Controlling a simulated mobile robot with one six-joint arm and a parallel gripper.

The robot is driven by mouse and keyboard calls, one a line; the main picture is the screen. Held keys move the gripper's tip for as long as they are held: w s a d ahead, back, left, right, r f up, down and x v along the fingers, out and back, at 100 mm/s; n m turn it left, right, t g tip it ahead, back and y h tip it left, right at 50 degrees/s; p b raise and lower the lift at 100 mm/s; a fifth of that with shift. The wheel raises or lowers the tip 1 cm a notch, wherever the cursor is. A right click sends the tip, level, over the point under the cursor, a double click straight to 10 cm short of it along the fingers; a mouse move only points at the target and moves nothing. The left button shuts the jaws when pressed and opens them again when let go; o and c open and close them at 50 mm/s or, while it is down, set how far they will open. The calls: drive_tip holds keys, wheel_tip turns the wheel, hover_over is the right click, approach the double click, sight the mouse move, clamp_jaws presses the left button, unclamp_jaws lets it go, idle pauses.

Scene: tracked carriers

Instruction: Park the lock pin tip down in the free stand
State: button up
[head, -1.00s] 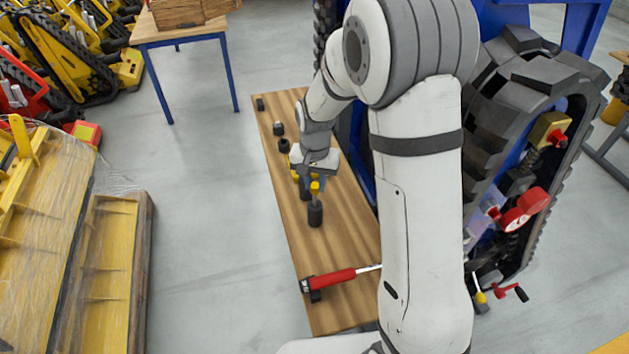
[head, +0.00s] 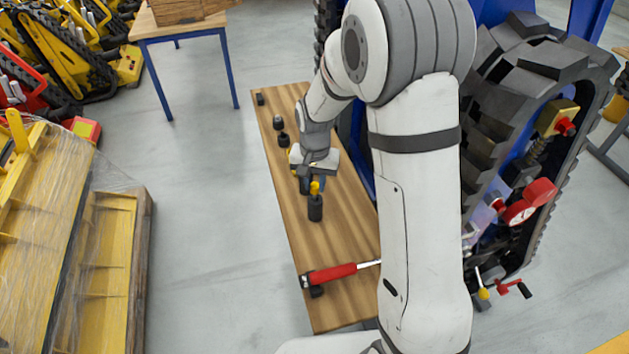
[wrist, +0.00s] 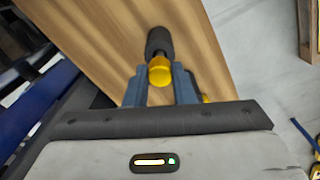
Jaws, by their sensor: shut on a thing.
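The lock pin shows as a yellow head (head: 315,188), and it also shows in the wrist view (wrist: 160,74) between my fingertips. My gripper (wrist: 160,80) is shut on it. In the head view my gripper (head: 308,187) is low over the middle of the bench. A dark round stand (head: 315,210) is directly below the yellow head, and in the wrist view the stand (wrist: 158,40) lies just beyond it. The pin's tip is hidden. I cannot tell how deep it sits in the stand.
The wooden bench (head: 290,235) carries several small dark pieces farther back, one a dark holder (head: 277,122). A red-handled tool (head: 333,275) lies across the near part. A tracked carrier (head: 540,110) stands to the right. Floor to the left is clear up to the wrapped pallet (head: 110,270).

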drive_tip(key=shift+f+b, duration=1.15)
drive_tip(key=shift+f, duration=0.4)
drive_tip(key=o, duration=1)
drive_tip(key=shift+o, duration=0.2)
drive_tip(key=shift+r, duration=0.15)
wheel_tip(320, 180, up, 7)
drive_tip(key=shift+b, duration=0.3)
drive_tip(key=shift+r, duration=0.35)
drive_tip(key=shift+s+d+r, duration=0.1)
drive_tip(key=shift+r, duration=0.05)
drive_tip(key=s+d+r+n+t, duration=0.1)
drive_tip(key=s+d+r, duration=0.2)
drive_tip(key=s, duration=0.4)
drive_tip(key=s+d+r+n+t, duration=0.1)
drive_tip(key=s+d+r, duration=0.2)
drive_tip(key=s, duration=0.4)
drive_tip(key=s+d+r+n+t, duration=0.1)
drive_tip(key=s+d+r, duration=0.2)
drive_tip(key=s, duration=0.4)
drive_tip(key=shift+s+d, duration=0.3)
drive_tip(key=shift+s, duration=0.1)
